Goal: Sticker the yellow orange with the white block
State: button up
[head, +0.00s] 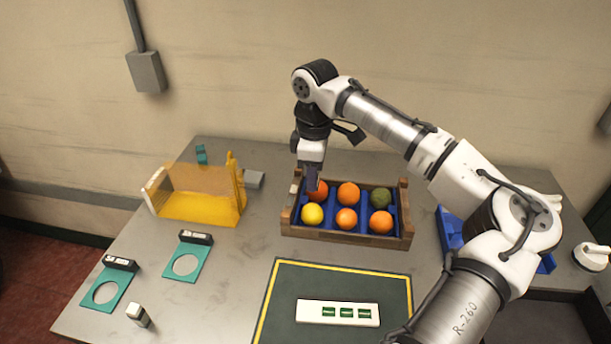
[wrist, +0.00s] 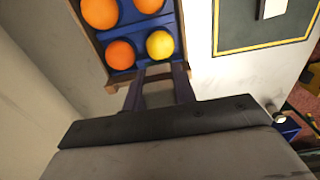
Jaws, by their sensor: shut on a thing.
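The yellow orange (head: 312,214) sits in the front left compartment of the crate (head: 345,237). It also shows in the wrist view (wrist: 159,44), just beyond my fingertips. My gripper (head: 312,182) points down at the crate's left end, beside the orange behind the yellow one. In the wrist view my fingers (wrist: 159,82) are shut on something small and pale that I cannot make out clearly. A small block (head: 138,315) with a white top and darker side stands on the table at the front left, away from my gripper.
A green mat (head: 286,300) with a white tray (head: 309,311) lies in front. Two teal ring holders (head: 186,266) and a yellow stand (head: 205,208) are at left. A blue bin (head: 450,232) is at right.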

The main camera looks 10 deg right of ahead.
aim_at(313, 207)
jog(key=shift+f+b, duration=2.5)
jog(key=shift+f, duration=0.4)
jog(key=shift+f, duration=0.65)
dwell(0.6)
notch_tip(313, 207, up, 7)
jog(key=p, duration=0.7)
jog(key=shift+r, duration=0.1)
jog(key=shift+a, duration=0.1)
dwell(0.5)
